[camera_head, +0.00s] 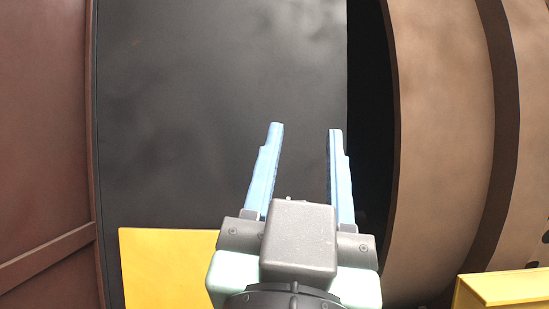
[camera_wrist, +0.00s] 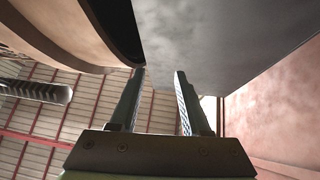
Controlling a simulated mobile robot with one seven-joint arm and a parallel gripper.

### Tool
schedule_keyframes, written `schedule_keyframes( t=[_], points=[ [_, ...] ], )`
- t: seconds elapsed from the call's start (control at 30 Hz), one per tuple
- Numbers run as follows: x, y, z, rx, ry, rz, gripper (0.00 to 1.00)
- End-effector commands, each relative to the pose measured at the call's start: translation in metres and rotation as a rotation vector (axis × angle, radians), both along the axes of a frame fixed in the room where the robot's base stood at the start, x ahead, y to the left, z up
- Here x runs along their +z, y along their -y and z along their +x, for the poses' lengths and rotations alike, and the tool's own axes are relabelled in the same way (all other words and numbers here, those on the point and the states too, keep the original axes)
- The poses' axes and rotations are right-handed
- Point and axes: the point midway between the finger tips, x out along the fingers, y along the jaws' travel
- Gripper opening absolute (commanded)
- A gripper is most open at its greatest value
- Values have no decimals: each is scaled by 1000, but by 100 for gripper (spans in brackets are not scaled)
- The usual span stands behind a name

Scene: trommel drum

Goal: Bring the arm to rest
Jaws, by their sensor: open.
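My gripper (camera_head: 305,135) shows in the lower middle of the head view, its two light-blue fingers spread apart with nothing between them. It points up and away from me, in front of a dark grey panel (camera_head: 200,110). In the wrist view my gripper (camera_wrist: 160,75) is also open and empty, with the grey panel (camera_wrist: 225,40) beyond the fingertips. I cannot tell how far the fingertips are from the panel.
The large tan drum (camera_head: 445,140) with a darker band stands at the right, close to my gripper. A reddish-brown wall (camera_head: 45,120) is at the left. Yellow blocks (camera_head: 165,265) (camera_head: 505,290) sit low on both sides. A red-lined surface (camera_wrist: 40,120) shows in the wrist view.

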Motion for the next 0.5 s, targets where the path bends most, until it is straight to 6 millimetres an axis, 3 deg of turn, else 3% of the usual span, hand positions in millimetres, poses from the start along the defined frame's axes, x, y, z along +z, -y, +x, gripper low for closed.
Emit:
schedule_keyframes(
  t=[0.1,0.2,0.5],
  points=[
    [11,-15,-25,44,105,-91,47],
    [15,-22,-35,64,148,-119,47],
    [16,-23,-36,69,157,-123,47]
  ],
)
